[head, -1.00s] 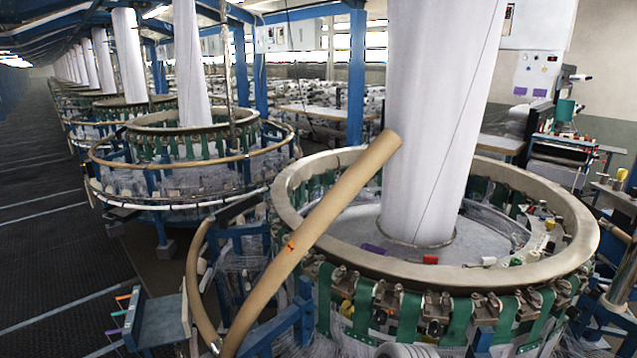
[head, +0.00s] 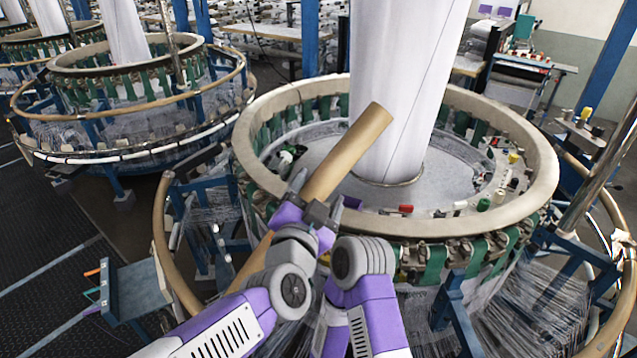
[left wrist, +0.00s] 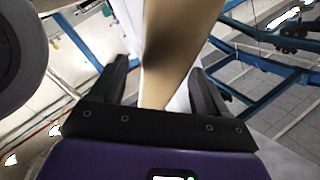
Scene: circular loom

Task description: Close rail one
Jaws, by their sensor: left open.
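A tan curved rail (head: 349,150) stands raised and tilted at the front left of the near circular loom, its free upper end beside the white fabric tube. I take it to be rail one. My left gripper (head: 318,197) is at the rail's middle part, with a finger on either side of it. In the left wrist view the rail (left wrist: 178,45) runs between the two open fingers (left wrist: 160,88), with gaps visible on both sides. My gripper and arm hide part of the rail's lower length in the head view. My right gripper is not in view.
The loom's pale ring (head: 480,225) lies just right of the gripper, with green straps below it. The white fabric tube (head: 400,90) rises from its middle. A fixed tan rail (head: 163,240) and a blue step (head: 135,288) are at left. Dark floor lies farther left.

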